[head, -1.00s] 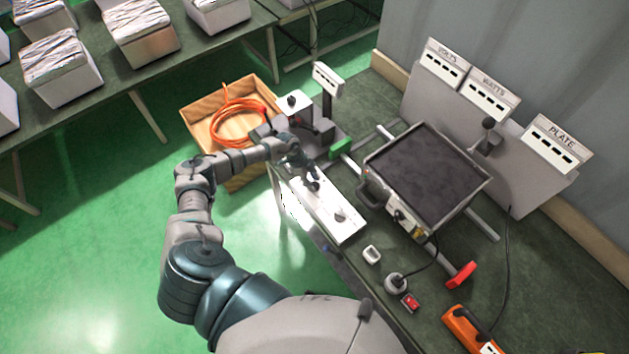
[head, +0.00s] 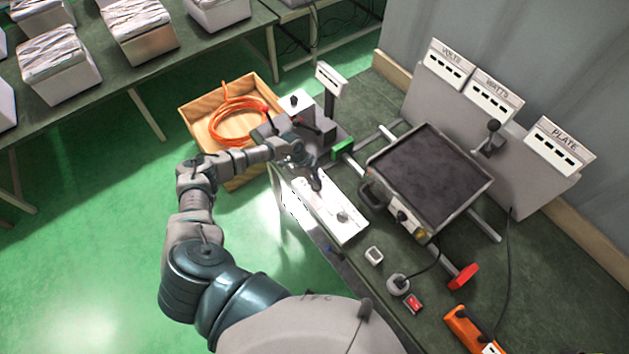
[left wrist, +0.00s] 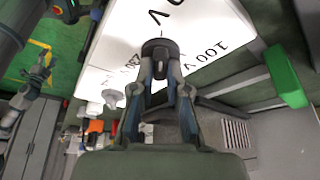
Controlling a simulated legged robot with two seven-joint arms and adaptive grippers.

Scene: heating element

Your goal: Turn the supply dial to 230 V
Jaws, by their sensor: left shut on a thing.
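The supply panel (head: 325,208) is a white box at the left edge of the workbench. In the left wrist view its white face (left wrist: 200,25) shows a 0 V mark at the top, 100 V at right and a partly hidden 230 V at left. The dark supply dial (left wrist: 160,46) sits between these marks. My left gripper (head: 314,180) is over the far part of the panel; in the left wrist view its fingertips (left wrist: 160,72) are shut on the dial. I cannot tell which mark the dial points at. My right gripper is not in view.
A second knob (head: 343,215) is on the panel's near part. A dark hot plate (head: 430,170) stands to the right, with VOLTS, WATTS and PLATE displays (head: 560,145) behind. A green block (head: 342,149) lies beyond the panel. A crate (head: 205,135) with orange cable is at left.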

